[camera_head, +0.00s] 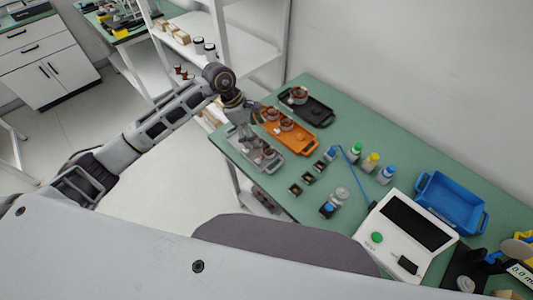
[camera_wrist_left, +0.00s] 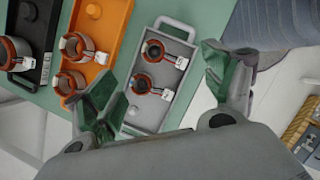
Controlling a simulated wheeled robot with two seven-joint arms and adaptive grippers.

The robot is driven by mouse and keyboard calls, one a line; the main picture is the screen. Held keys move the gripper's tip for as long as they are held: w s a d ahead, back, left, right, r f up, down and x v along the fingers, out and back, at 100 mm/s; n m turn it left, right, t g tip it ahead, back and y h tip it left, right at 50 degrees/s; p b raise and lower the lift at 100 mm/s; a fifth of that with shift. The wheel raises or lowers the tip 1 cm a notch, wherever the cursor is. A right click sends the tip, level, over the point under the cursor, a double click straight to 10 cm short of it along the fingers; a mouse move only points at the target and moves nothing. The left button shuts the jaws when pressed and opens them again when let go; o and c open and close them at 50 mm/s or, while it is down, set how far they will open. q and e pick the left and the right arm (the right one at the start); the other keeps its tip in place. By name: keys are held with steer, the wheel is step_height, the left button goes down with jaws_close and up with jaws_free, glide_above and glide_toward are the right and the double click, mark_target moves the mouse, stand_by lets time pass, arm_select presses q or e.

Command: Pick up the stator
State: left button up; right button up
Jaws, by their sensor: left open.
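My left gripper (camera_head: 246,136) is open above the grey tray (camera_head: 272,168) at the table's far left corner. In the left wrist view its green fingertips (camera_wrist_left: 163,88) stand apart with nothing between them held. Two copper-and-dark stators with white tags lie in the grey tray (camera_wrist_left: 164,107): an upper one (camera_wrist_left: 153,50) and a lower one (camera_wrist_left: 141,84), both apart from the fingers. In the head view the gripper partly hides them. The black tray (camera_wrist_left: 38,30) holds another stator (camera_wrist_left: 12,52). My right gripper is out of view.
The green table (camera_head: 345,125) also carries small black parts (camera_head: 308,179), capped bottles (camera_head: 371,162), a blue tray (camera_head: 452,203) and a white tester (camera_head: 405,235). A white shelf (camera_head: 255,50) stands behind my left arm.

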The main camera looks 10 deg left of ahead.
arm_select(q)
glide_above(265, 151)
steer(key=shift+s+a+f+p, duration=0.1)
steer(key=shift+a+f+p, duration=0.05)
steer(key=shift+f, duration=0.85)
steer(key=shift+s+a+f+p, duration=0.1)
steer(key=shift+a+f+p, duration=0.05)
steer(key=shift+f, duration=0.9)
steer(key=shift+s+a+f+p, duration=0.1)
steer(key=shift+a+f+p, duration=0.05)
steer(key=shift+f, duration=0.85)
steer(key=shift+f, duration=0.2)
steer(key=shift+w+p+x, duration=0.2)
steer(key=shift+p+x, duration=0.5)
steer(key=shift+x, duration=1.7)
steer(key=shift+a+f, duration=0.1)
steer(key=shift+a, duration=0.1)
steer(key=c, duration=1.5)
